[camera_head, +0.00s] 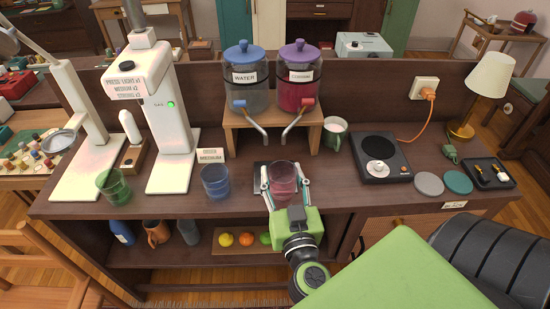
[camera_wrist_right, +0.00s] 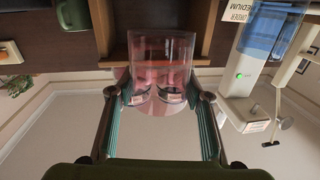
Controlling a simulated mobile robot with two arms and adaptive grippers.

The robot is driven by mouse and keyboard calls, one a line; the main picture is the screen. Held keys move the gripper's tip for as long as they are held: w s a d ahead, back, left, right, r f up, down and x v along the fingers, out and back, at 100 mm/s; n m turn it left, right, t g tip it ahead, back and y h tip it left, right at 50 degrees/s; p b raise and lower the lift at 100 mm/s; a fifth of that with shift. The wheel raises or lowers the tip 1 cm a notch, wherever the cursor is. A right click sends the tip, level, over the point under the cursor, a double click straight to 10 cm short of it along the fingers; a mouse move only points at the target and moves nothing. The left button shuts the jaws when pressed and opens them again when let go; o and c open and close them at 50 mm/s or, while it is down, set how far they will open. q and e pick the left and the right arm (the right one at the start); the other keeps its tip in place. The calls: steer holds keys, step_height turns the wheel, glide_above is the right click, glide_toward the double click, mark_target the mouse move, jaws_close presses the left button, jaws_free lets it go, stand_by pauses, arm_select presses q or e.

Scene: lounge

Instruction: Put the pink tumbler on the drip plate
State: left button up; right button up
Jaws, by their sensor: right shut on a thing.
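The pink tumbler (camera_head: 284,178) is upright at the front middle of the counter, below the dispenser taps. My right gripper (camera_head: 284,188) is shut on it, with one finger on each side. In the right wrist view the tumbler (camera_wrist_right: 162,55) sits between the two fingers (camera_wrist_right: 160,97). My left gripper is not in view.
A wooden stand (camera_head: 233,127) holds the water dispenser (camera_head: 246,96) and the pink-filled dispenser (camera_head: 296,97). A blue tumbler (camera_head: 215,183) stands left of the pink one, a green tumbler (camera_head: 114,187) further left. A mug (camera_head: 334,135) and hot plate (camera_head: 400,169) stand right.

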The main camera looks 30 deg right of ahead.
mark_target(284, 197)
steer(key=w+d+f, duration=0.1)
steer(key=w, duration=0.1)
steer(key=w+d+f+b, duration=0.1)
steer(key=w, duration=0.2)
steer(key=w+d+f, duration=0.1)
steer(key=w, duration=0.2)
steer(key=shift+w+d+f, duration=0.15)
steer(key=shift+d+f, duration=0.05)
steer(key=shift+d, duration=0.05)
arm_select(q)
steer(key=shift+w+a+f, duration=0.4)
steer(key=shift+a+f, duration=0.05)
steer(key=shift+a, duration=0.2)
arm_select(e)
steer(key=shift+f, duration=0.15)
steer(key=o, duration=1.3)
arm_select(q)
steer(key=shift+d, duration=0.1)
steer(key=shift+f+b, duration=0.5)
steer(key=shift+b, duration=0.1)
arm_select(e)
steer(key=v, duration=1.2)
